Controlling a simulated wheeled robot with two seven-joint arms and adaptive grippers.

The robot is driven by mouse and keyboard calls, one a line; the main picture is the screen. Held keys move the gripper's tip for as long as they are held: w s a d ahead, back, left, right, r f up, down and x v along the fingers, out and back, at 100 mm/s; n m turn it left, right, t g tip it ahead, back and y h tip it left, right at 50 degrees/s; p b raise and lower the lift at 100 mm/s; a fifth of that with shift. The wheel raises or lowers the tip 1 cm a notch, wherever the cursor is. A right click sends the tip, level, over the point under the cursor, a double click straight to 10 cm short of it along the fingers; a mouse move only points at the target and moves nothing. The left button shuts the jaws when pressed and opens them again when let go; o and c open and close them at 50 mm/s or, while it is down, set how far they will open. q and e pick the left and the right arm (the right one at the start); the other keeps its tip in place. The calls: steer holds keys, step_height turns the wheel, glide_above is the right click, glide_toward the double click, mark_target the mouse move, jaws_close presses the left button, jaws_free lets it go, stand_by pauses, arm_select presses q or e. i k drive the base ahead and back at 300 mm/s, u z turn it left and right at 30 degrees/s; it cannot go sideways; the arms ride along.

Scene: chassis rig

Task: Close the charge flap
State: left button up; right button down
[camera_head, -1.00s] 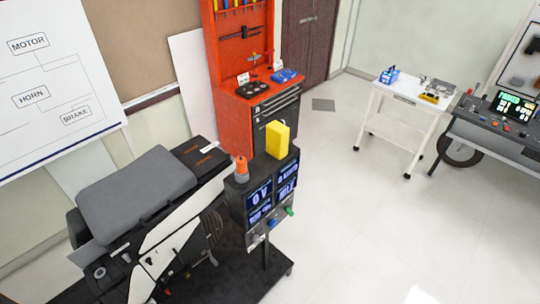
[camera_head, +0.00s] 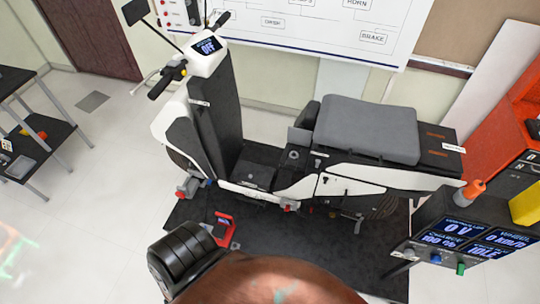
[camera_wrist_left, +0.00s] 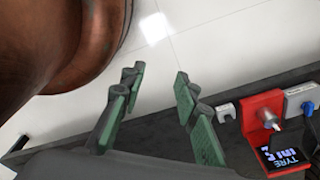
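The scooter (camera_head: 250,150) stands on a dark platform, grey seat at right and handlebar at upper left. I cannot clearly make out the charge flap; a small grey panel (camera_head: 300,136) stands up beside a round fitting (camera_head: 293,155) in front of the seat, and I cannot tell if it is the flap. A black and brown arm of mine crosses the bottom of the head view, its fingers hidden. In the left wrist view my left gripper (camera_wrist_left: 158,82) is open and empty, its green-padded fingers apart, near the platform's dark edge. My right gripper is not in view.
A red tyre device (camera_head: 225,228) sits on the platform (camera_head: 340,245) near my arm. A display stand (camera_head: 460,235) with an orange-topped item (camera_head: 470,192) is at right. A dark shelf table (camera_head: 35,140) is at left. White floor (camera_head: 90,180) left of the platform is clear.

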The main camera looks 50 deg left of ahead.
mark_target(299, 136)
steer(key=u, duration=1.4)
